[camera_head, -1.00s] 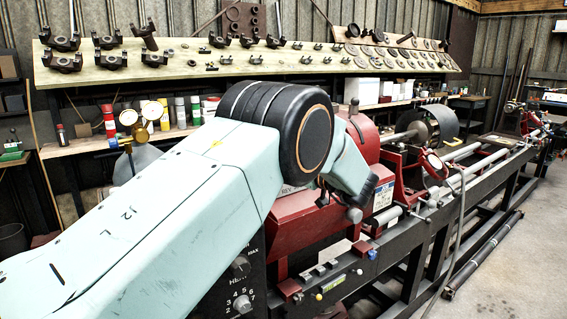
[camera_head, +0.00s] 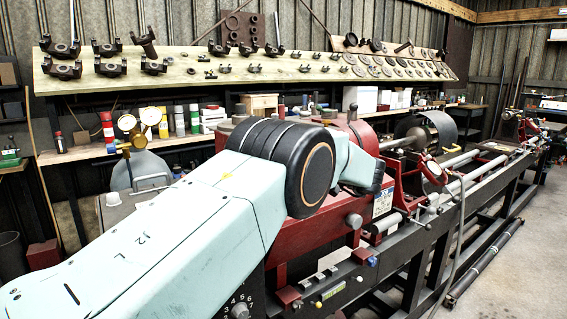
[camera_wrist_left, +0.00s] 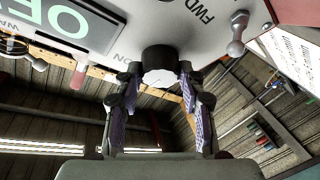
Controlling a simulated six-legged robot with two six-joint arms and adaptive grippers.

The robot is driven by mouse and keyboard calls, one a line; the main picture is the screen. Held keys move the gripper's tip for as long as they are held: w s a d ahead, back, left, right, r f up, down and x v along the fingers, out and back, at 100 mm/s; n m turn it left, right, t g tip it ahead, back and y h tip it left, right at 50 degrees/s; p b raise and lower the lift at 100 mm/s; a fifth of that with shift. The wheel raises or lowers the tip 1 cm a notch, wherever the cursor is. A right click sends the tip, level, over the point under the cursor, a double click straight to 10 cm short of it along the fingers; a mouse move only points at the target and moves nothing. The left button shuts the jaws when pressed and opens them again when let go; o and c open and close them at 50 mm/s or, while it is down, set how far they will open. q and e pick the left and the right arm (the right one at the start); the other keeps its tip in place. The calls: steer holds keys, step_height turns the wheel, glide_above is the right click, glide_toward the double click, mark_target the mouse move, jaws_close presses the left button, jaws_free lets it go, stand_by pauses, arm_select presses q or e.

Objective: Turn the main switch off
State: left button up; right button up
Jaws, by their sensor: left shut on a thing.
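In the left wrist view a black round knob (camera_wrist_left: 158,57) with a pale face sticks out from a light grey panel (camera_wrist_left: 140,22). ON lettering stands to its left, with a green label (camera_wrist_left: 68,18), seemingly reading OFF, further left. FWD lettering is to its right. My left gripper (camera_wrist_left: 159,76) has a finger on each side of the knob and is shut on it. I cannot tell which setting the knob points to. In the head view my left arm hides the gripper and the knob. My right gripper is in neither view.
A grey lever with a ball end (camera_wrist_left: 237,30) stands right of the knob. A red-handled lever (camera_wrist_left: 79,73) is on the left. The red lathe (camera_head: 310,232) lies beyond my arm; a parts board (camera_head: 240,68) runs behind. Clear floor (camera_head: 510,250) is at right.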

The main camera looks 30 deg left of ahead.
arm_select(q)
steer(key=shift+r, duration=0.2)
steer(key=o, duration=1.1)
steer(key=shift+f, duration=0.1)
steer(key=shift+o, duration=0.2)
steer(key=s+d, duration=0.1)
steer(key=d, duration=1.1)
steer(key=shift+s+r, duration=0.25)
steer(key=shift+r, duration=0.1)
